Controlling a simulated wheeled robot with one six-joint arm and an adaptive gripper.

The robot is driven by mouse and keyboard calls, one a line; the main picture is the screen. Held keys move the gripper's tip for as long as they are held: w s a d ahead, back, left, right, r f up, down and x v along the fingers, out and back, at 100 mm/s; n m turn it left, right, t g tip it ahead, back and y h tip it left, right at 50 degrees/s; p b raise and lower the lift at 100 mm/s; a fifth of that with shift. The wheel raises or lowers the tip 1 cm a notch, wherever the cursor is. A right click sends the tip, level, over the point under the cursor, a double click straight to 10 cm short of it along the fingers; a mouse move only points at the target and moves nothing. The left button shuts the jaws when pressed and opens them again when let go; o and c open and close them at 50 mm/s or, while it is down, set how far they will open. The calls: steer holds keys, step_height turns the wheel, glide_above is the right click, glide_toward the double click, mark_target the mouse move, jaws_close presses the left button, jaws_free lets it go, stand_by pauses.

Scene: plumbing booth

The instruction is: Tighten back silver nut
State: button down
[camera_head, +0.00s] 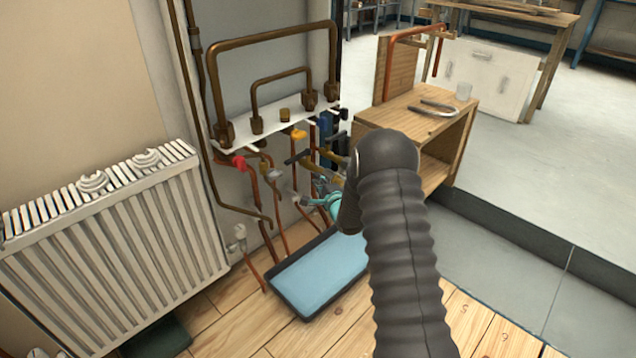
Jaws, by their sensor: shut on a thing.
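My gripper (321,186) shows small and partly hidden beyond my dark ribbed arm, among the valves and pipes under the white shelf. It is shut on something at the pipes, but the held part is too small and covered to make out. A teal part (326,203) shows just below it. I cannot pick out the back silver nut; it is hidden or too small to tell. Small grey fittings (297,198) show on the pipes just left of the gripper.
The white shelf (262,138) carries brown pipes and fittings. A blue tray (316,274) lies on the floor below. A white radiator (120,250) stands left, a wooden cabinet (405,108) right.

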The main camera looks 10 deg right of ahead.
steer(key=r+m+p, duration=0.1)
steer(key=m+g+p, duration=0.1)
steer(key=m, duration=0.1)
steer(key=shift+w+d+r+p, duration=0.2)
steer(key=shift+d+r+p, duration=0.1)
steer(key=shift+r, duration=0.1)
steer(key=shift+d+m+g+p, duration=0.1)
steer(key=shift+m+g+p, duration=0.2)
steer(key=shift+p, duration=0.05)
steer(key=shift+w, duration=0.1)
steer(key=c, duration=1.4)
jaws_free()
steer(key=shift+d, duration=0.1)
steer(key=shift+s+r, duration=0.1)
steer(key=shift+s, duration=0.15)
steer(key=v, duration=1.1)
steer(key=shift+s+d, duration=0.2)
steer(key=shift+d, duration=0.05)
